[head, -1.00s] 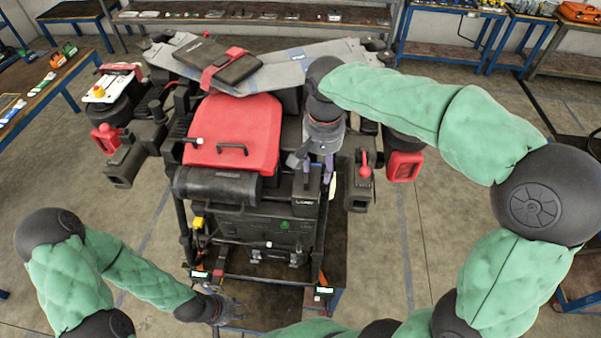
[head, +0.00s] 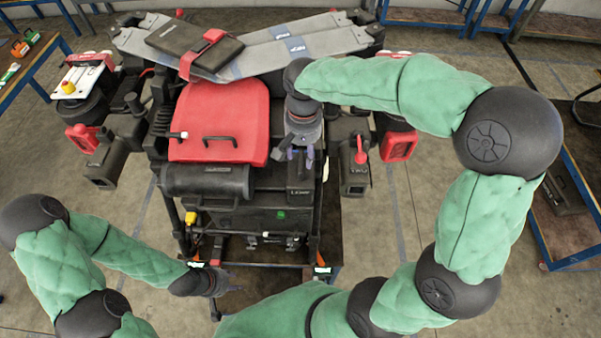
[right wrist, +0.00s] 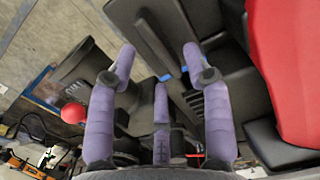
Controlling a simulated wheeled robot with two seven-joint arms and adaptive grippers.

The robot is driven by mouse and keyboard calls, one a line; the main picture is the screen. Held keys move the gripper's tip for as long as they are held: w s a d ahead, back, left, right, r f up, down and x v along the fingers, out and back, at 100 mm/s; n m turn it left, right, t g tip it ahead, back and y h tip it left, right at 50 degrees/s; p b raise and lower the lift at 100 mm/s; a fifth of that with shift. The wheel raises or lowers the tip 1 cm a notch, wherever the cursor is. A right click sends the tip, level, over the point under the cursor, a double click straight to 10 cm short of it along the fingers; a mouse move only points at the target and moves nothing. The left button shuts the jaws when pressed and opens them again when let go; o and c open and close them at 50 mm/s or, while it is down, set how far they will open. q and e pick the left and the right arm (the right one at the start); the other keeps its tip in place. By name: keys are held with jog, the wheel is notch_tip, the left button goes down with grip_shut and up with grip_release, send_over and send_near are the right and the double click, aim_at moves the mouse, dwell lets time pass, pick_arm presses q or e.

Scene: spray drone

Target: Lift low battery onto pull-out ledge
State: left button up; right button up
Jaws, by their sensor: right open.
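A black box-shaped battery (head: 300,183), with a small pale label that seems to start with "LOW", sits upright at the right of the drone's body. My right gripper (head: 301,154) points down just above and behind it. In the right wrist view the purple fingers of this gripper (right wrist: 159,52) are spread apart with nothing held; a dark ridged part (right wrist: 152,42) lies beyond them. I cannot tell whether they touch the battery. My left gripper (head: 224,282) hangs low at the front left, small and dark, away from the battery. I cannot pick out the pull-out ledge with certainty.
A red cover (head: 220,125) with black handles lies left of my right gripper. A black unit with a red knob (head: 360,156) stands close on the right, and a red-framed part (head: 399,145) beyond it. Grey arms (head: 300,48) cross the back.

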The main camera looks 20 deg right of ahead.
aim_at(302, 160)
jog(key=f, duration=0.3)
jog(key=shift+s+a+f+p, duration=0.1)
jog(key=shift+s+f+p, duration=0.05)
jog(key=shift+s+p, duration=0.2)
jog(key=shift+w+f, duration=0.2)
jog(key=shift+f, duration=0.15)
jog(key=shift+c, duration=0.3)
jog(key=shift+s, duration=0.1)
grip_shut()
jog(key=shift+r, duration=0.1)
jog(key=shift+r, duration=0.1)
